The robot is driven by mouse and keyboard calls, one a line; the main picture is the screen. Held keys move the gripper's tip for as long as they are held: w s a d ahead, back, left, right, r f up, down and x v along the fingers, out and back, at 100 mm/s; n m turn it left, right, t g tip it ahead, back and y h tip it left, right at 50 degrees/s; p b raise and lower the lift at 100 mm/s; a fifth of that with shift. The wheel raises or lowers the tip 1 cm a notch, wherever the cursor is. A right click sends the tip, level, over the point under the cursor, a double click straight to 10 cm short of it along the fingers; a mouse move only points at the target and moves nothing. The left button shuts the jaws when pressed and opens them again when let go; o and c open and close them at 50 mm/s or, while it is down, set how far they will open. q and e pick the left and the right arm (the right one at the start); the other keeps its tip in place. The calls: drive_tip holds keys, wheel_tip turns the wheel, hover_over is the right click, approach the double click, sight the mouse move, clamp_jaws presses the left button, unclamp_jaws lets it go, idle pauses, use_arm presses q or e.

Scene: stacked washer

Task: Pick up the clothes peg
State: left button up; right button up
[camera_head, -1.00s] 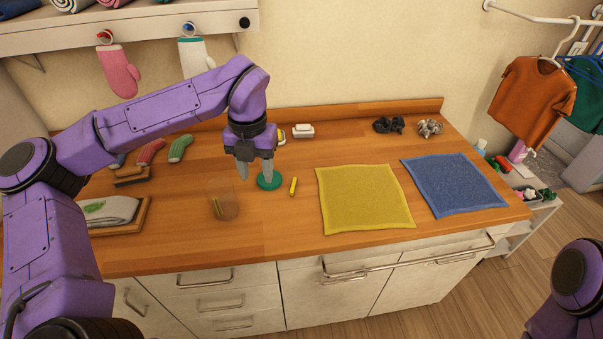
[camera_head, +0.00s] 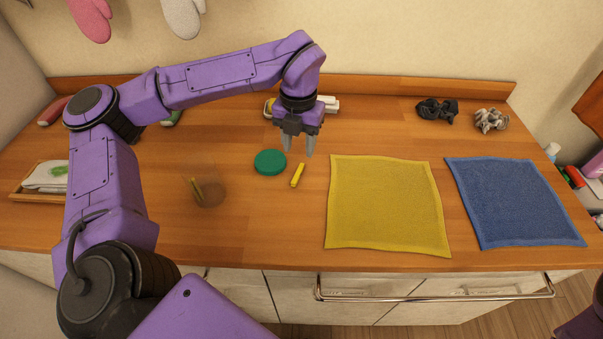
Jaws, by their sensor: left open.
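A yellow clothes peg (camera_head: 298,175) lies on the wooden counter (camera_head: 245,220), just right of a round green lid (camera_head: 270,162). My left gripper (camera_head: 298,147) points down above and slightly behind the peg. Its two fingers are apart with nothing between them, and the peg looks clear of the fingertips. A clear cup (camera_head: 210,193) to the left has another yellow peg-like piece in it. My right gripper is out of view.
A yellow cloth (camera_head: 387,207) and a blue cloth (camera_head: 513,202) lie flat to the right. Dark (camera_head: 437,111) and grey (camera_head: 491,121) scrunchies sit at the back. A white item (camera_head: 330,104) is behind my gripper. A tray (camera_head: 40,178) is far left.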

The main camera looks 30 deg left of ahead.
sight(299, 171)
use_arm(q)
wheel_tip(299, 171, down, 8)
drive_tip(key=shift+a+r+p, duration=0.1)
drive_tip(key=shift+p, duration=0.65)
clamp_jaws()
